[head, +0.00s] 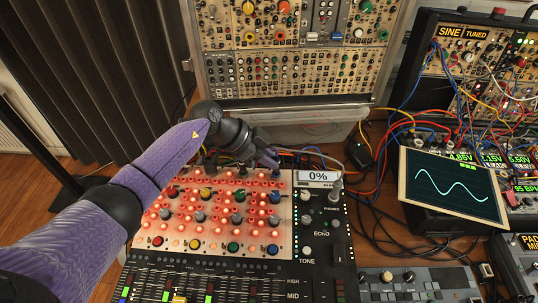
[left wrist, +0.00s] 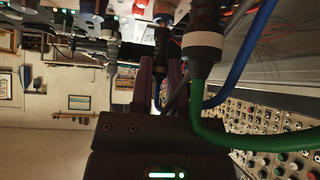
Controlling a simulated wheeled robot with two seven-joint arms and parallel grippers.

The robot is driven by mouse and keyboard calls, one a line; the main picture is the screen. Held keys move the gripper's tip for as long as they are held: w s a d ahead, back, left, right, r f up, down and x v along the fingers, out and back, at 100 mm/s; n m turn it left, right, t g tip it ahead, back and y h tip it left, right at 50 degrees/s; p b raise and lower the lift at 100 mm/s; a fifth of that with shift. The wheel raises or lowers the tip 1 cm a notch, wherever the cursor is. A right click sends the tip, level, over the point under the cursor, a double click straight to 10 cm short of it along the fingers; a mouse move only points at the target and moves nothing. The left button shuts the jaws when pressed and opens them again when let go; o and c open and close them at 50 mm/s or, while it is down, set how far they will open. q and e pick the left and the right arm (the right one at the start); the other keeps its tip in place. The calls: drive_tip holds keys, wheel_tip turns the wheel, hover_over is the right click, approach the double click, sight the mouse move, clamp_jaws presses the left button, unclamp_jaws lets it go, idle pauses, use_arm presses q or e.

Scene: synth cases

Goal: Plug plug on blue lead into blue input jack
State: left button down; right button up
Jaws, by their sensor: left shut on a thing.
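My left gripper (head: 270,158) is at the back edge of the red-lit mixer panel (head: 150,222), towards its right end. In the left wrist view its fingers (left wrist: 160,85) are closed around a dark plug (left wrist: 162,45), with a bit of blue lead (left wrist: 157,98) between them. The plug's tip is close to the row of jacks at the panel's back edge; I cannot tell whether it touches one. In the head view my gripper hides the plug. I cannot single out the blue input jack. My right gripper is not in view.
A plug with a green lead (left wrist: 207,90) hangs close beside my left fingers, with another blue lead (left wrist: 236,70) behind it. A modular rack (head: 290,60) stands behind the panel. A screen (head: 450,188) and tangled cables lie to the right.

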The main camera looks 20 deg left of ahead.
use_arm(q)
drive_tip(key=shift+f, duration=0.25)
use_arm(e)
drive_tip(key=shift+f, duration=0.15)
use_arm(q)
drive_tip(key=c, duration=0.6)
unclamp_jaws()
drive_tip(key=shift+o, duration=0.3)
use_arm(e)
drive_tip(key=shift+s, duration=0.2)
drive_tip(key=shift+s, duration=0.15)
use_arm(q)
drive_tip(key=p+v, duration=0.3)
drive_tip(key=v, duration=0.6)
drive_tip(key=shift+a+r+p, duration=0.25)
drive_tip(key=shift+r+p, duration=0.05)
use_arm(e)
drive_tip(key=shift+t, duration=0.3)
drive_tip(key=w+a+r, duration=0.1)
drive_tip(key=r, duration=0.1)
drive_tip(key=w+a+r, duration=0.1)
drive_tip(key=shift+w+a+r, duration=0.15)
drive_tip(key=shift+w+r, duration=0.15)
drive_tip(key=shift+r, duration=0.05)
use_arm(q)
drive_tip(key=shift+s, duration=0.15)
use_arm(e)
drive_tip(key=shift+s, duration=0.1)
